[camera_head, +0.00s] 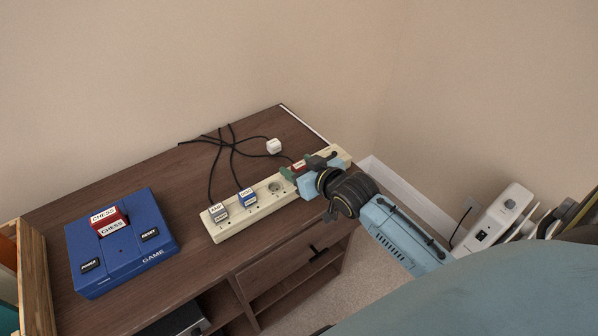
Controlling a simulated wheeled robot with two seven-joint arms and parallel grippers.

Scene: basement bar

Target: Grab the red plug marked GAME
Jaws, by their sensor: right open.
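A red plug with a white label (299,164) is at the right part of the cream power strip (259,209), mostly hidden by my right gripper; its lettering is too small to read. My right gripper (299,170) is open at the red plug, with its fingers close about it. I cannot tell whether they touch it. A whitish plug marked AMP (218,213) and a blue plug (247,198) sit in the strip further left. An empty socket (274,188) lies between the blue plug and my gripper. My left gripper is not in view.
A blue game console (125,258) with a red CHESS cartridge (108,219) stands on the left of the brown cabinet (185,172). A loose white plug (273,146) and black cables lie behind the strip. Walls close off the back and right.

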